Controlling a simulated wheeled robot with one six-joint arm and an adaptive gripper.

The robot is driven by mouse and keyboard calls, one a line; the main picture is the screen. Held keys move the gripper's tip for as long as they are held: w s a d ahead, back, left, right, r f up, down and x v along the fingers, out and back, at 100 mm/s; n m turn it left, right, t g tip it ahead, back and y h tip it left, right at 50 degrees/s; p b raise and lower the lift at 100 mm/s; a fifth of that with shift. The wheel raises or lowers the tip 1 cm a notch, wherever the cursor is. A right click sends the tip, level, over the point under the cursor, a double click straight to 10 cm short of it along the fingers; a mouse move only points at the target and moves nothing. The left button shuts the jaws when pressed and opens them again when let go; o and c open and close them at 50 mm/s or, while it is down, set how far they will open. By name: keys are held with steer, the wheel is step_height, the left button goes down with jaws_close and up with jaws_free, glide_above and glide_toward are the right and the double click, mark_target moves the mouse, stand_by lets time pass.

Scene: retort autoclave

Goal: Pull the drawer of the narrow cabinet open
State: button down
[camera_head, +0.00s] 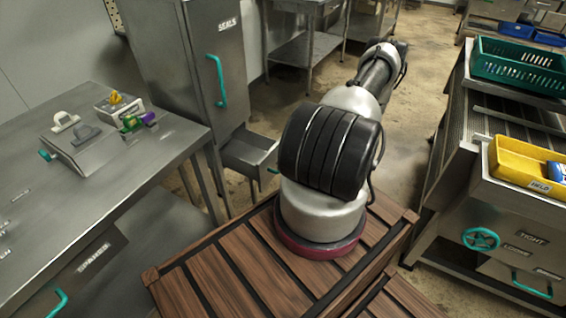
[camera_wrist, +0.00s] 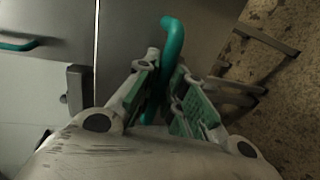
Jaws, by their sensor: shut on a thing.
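The narrow cabinet (camera_head: 190,60) is tall and grey, with a SEALS label and a teal handle on its door. Its drawer (camera_head: 250,152) sits low and stands out from the cabinet front, so its open top shows. A bit of the teal drawer handle (camera_head: 273,170) shows beside my arm. In the wrist view, my gripper (camera_wrist: 168,84) has its green-padded fingers on either side of the teal handle (camera_wrist: 173,40) and is shut on it. In the head view my gripper is hidden behind my arm.
A steel table (camera_head: 150,165) with a grey box and small items stands at left. At right is a steel bench with a yellow bin (camera_head: 525,165) and a green crate (camera_head: 515,62). Shelving (camera_head: 305,50) stands behind. Bare floor lies beyond my arm.

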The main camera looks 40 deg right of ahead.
steer(key=c, duration=1.5)
jaws_free()
steer(key=v, duration=1.2)
